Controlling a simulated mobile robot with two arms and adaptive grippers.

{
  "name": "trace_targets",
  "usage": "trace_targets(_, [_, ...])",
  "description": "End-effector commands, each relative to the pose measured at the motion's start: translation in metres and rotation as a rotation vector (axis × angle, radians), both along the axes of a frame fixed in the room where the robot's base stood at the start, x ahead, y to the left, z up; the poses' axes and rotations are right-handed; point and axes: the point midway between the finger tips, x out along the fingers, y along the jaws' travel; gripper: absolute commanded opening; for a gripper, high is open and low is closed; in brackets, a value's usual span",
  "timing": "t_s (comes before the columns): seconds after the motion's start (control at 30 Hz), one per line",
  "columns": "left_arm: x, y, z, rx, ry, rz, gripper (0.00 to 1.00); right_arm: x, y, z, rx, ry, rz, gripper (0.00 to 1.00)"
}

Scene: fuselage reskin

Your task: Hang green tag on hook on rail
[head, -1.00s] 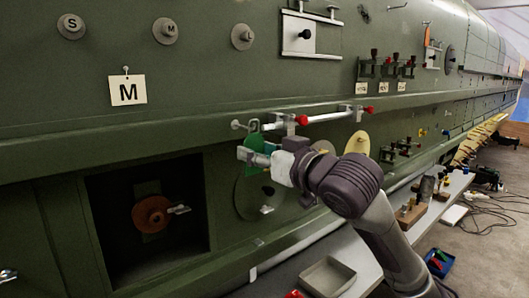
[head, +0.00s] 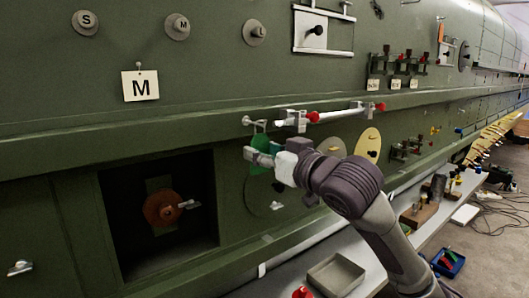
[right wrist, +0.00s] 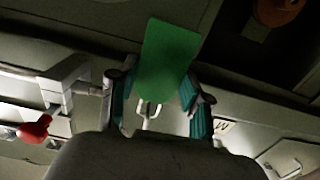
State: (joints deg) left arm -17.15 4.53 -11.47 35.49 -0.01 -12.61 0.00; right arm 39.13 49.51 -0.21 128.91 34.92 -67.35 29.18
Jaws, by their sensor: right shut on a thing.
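The green tag (head: 260,158) hangs at the tips of my right gripper (head: 257,156), below the left end of the rail. In the right wrist view the tag (right wrist: 168,58) stands out beyond the two teal fingers of the gripper (right wrist: 157,88). A pale loop (right wrist: 148,109) shows at the tag's near end. The rail (head: 335,115) is a light bar on the green fuselage, with a round-ended hook (head: 248,121) at its left end. The tag's top is close to this hook; I cannot tell whether its loop is around it. My left gripper is out of view.
Red-ended clamps (head: 313,117) sit along the rail, just above my right wrist. A yellow disc (head: 368,143) is on the wall to the right. A dark square opening (head: 120,225) is at lower left. A grey tray (head: 335,275) lies on the bench below.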

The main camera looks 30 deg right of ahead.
Motion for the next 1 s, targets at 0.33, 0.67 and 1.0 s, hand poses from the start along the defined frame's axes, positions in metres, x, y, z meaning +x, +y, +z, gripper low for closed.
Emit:
trace_targets(0.33, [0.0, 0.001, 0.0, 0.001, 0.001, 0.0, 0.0, 0.0, 0.0, 0.0, 0.0, 0.0, 0.0, 0.78])
trace_targets(0.67, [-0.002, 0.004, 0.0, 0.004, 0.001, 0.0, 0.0, -0.005, -0.001, 0.0, -0.001, 0.0, -0.001, 0.78])
trace_targets(1.0, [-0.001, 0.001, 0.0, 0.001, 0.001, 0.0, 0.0, -0.058, -0.005, -0.001, -0.002, 0.001, -0.001, 0.78])
